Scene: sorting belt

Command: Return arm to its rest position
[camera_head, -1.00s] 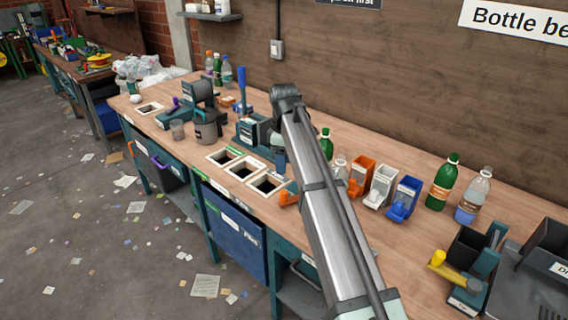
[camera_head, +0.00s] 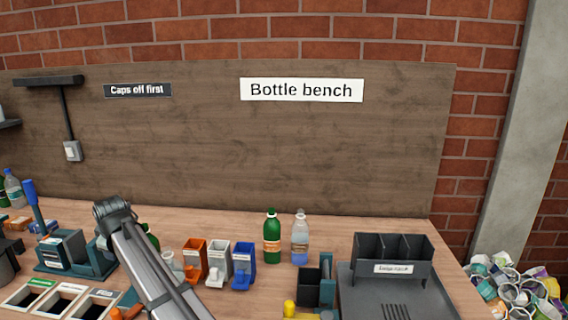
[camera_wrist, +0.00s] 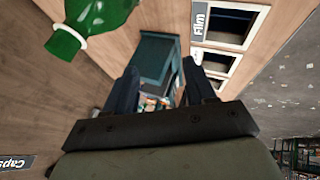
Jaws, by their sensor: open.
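My arm (camera_head: 150,265) crosses the lower left of the head view, over the bench. Its gripper is not visible there. In the wrist view, my gripper (camera_wrist: 160,85) is open, with its two dark fingers apart and nothing held between them. A green bottle (camera_wrist: 92,18) with a white neck band is close by at the top left of the wrist view, beside the fingers and apart from them. A teal frame (camera_wrist: 160,55) shows beyond the fingertips.
Labelled openings (camera_head: 58,302) are in the bench at left. Orange, white and blue small bins (camera_head: 243,262) stand right of my arm. A green bottle (camera_head: 272,240) and a clear bottle (camera_head: 300,240) stand behind. A dark tray (camera_head: 365,305) and divided rack (camera_head: 392,262) are at right.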

